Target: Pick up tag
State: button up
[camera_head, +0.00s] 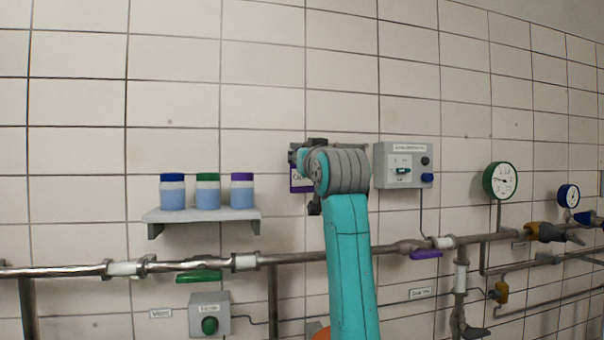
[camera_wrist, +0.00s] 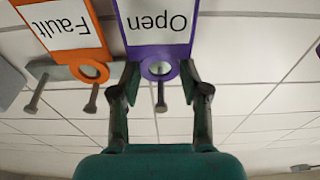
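In the wrist view, a purple tag (camera_wrist: 160,50) with a white "Open" label hangs by its round hole on a peg, upside down in the picture. My gripper (camera_wrist: 160,82) has one finger on each side of the tag's narrow holed end. The fingers stand apart, close to the tag's edges; whether they touch it I cannot tell. An orange tag (camera_wrist: 90,45) labelled "Fault" hangs to its left. In the head view, part of the purple tag (camera_head: 301,185) shows left of my wrist; my arm hides the orange tag and most of the rack.
A grey control box (camera_head: 404,165) is on the tiled wall just right of my wrist. A shelf (camera_head: 205,215) with three capped jars is at left. Metal pipes with valves and gauges (camera_head: 500,181) run below and to the right.

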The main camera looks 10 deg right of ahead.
jog(key=shift+c, duration=1.4)
jog(key=shift+r, duration=0.8)
jog(key=s, duration=1.8)
